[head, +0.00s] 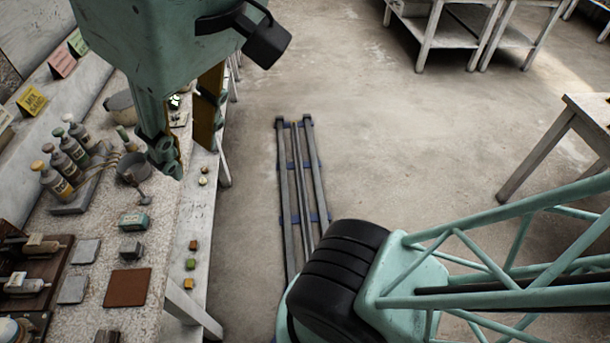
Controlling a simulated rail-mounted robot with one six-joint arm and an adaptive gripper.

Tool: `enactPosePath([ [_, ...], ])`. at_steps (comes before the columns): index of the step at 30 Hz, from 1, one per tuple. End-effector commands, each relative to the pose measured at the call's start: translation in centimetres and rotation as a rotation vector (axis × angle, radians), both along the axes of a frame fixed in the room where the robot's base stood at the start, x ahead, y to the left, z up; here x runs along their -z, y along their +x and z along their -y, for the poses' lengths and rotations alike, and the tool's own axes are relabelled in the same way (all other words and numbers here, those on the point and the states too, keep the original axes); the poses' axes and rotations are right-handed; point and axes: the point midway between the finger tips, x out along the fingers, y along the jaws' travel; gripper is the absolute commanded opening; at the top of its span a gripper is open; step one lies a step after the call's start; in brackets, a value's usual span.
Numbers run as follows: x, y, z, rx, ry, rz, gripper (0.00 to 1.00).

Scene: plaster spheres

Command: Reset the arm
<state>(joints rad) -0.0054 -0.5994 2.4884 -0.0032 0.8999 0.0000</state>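My gripper (186,140) hangs down from my teal arm at the top left of the head view. Its two fingers are apart, with the bench showing between them, and I see nothing held. In the picture it lies over the right edge of the speckled workbench (112,247). Its exact height above the bench cannot be told. Part of my arm is cut off by the top edge.
A wooden table (575,130) stands at right. The middle floor is clear.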

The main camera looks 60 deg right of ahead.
Motion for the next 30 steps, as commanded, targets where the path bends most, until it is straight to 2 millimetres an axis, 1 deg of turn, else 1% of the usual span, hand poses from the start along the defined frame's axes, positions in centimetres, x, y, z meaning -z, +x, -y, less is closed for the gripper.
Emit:
enactPosePath([
  [1,1.7,-0.4,0.0,0.009,0.005,-0.013,0.27],
  [6,3.0,-0.5,0.0,0.01,0.006,-0.013,0.27],
  [9,3.4,-0.5,0.0,0.01,0.006,-0.012,0.27],
  [30,3.5,-0.5,0.1,0.01,0.005,-0.012,0.27],
])
